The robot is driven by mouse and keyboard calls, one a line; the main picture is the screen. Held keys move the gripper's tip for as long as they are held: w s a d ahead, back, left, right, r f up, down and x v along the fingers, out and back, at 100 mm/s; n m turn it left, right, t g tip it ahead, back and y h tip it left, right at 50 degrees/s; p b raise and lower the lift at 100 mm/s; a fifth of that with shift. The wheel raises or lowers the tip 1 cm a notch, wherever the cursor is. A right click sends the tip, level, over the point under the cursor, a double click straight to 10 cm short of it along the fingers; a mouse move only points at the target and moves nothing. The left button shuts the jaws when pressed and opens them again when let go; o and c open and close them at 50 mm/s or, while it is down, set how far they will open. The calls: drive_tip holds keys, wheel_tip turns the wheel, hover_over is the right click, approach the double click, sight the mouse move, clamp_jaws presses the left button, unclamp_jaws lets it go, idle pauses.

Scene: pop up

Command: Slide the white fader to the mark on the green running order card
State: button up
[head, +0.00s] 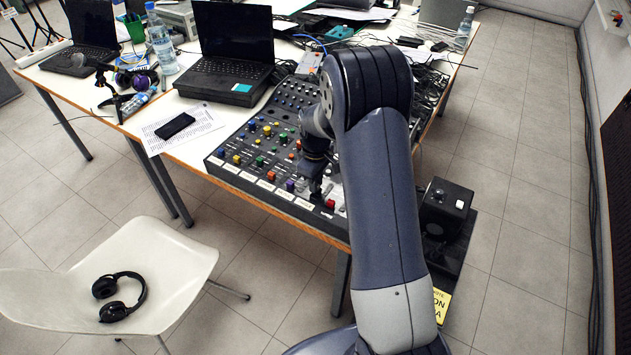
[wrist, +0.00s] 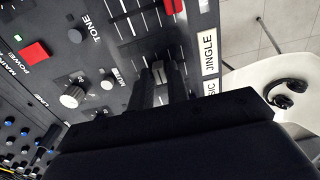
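My gripper (head: 318,190) reaches down to the front right part of the black mixing console (head: 262,165). In the wrist view the two dark fingers of my gripper (wrist: 159,74) point at a row of fader slots (wrist: 138,28). A small pale cap (wrist: 158,71) shows between the fingertips; it may be the white fader. I cannot tell whether the fingers squeeze it or only stand on either side. I cannot make out a green running order card in either view.
A red button (wrist: 36,52) and a pale knob (wrist: 73,96) are on the panel near the fingers. A JINGLE label (wrist: 209,52) lines the console edge. Laptops (head: 235,75), a phone (head: 175,126) and a bottle (head: 161,45) stand on the table. A chair (head: 165,262) holds headphones (head: 118,296).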

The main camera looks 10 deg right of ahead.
drive_tip(key=o, duration=0.4)
drive_tip(key=shift+c, duration=0.2)
wheel_tip(320, 180, up, 11)
drive_tip(key=shift+b, duration=0.4)
drive_tip(key=shift+f, duration=0.15)
wheel_tip(320, 180, down, 11)
drive_tip(key=shift+r+p, duration=0.2)
drive_tip(key=shift+p, duration=0.25)
drive_tip(key=shift+s+a+p, duration=0.1)
drive_tip(key=shift+p, duration=0.35)
drive_tip(key=shift+r, duration=0.35)
